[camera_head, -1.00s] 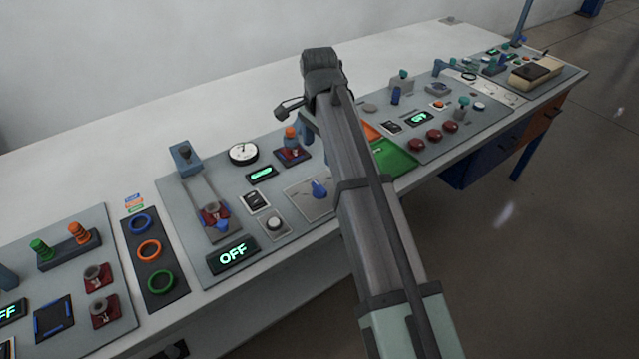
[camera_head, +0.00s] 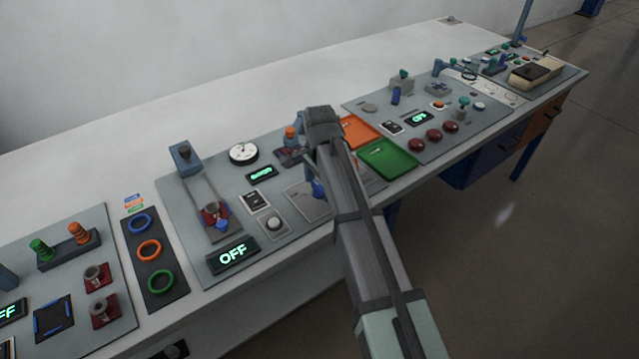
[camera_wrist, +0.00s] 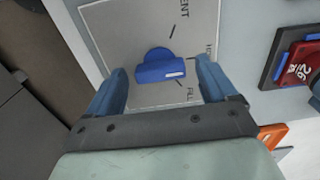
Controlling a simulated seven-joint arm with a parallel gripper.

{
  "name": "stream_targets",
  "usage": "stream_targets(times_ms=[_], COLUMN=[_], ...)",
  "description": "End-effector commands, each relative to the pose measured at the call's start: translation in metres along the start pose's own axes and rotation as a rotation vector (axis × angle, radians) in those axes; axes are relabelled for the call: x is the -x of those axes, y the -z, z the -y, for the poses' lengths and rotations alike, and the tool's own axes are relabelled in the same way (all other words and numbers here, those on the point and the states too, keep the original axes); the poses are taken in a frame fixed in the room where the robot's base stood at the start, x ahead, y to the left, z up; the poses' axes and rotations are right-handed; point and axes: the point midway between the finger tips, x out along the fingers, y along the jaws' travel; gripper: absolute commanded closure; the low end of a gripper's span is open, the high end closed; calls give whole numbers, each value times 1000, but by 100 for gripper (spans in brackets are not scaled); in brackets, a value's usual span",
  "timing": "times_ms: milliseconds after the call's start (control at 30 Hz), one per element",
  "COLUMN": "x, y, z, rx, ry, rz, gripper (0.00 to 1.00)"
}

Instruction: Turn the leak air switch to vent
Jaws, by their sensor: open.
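The leak air switch is a blue knob (camera_wrist: 160,68) on a light grey plate (camera_wrist: 110,25). In the wrist view, its bar lies roughly level, with a white mark at its right end. VENT is at the plate's top, FILL lower right, and a partly hidden label starting with H lies between. The white mark points right, between the H label and FILL, away from VENT. My gripper (camera_wrist: 162,72) is open, with one blue finger on each side of the knob and gaps to both. In the head view the knob (camera_head: 318,189) is partly covered by my arm.
An orange tray (camera_head: 358,131) and a green tray (camera_head: 388,158) lie right of the switch. A round white button (camera_head: 274,223), a gauge (camera_head: 243,153) and an OFF display (camera_head: 232,255) sit left. A red-and-black part (camera_wrist: 300,60) shows at right in the wrist view.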

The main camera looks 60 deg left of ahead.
Motion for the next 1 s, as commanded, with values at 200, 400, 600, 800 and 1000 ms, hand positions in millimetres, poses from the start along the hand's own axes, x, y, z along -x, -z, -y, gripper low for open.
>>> stream_targets(times_ms=[200, 400, 600, 800, 1000], x=[-3, -3, -2, -2, -2], y=[0, 0, 0, 0, 0], z=[0, 0, 0, 0, 0], rx=[0, 0, 0, 0, 1], ry=[1, 0, 0, 0, 0], rz=[0, 0, 0, 0, 0], gripper=[15, 22, 41, 60, 71])
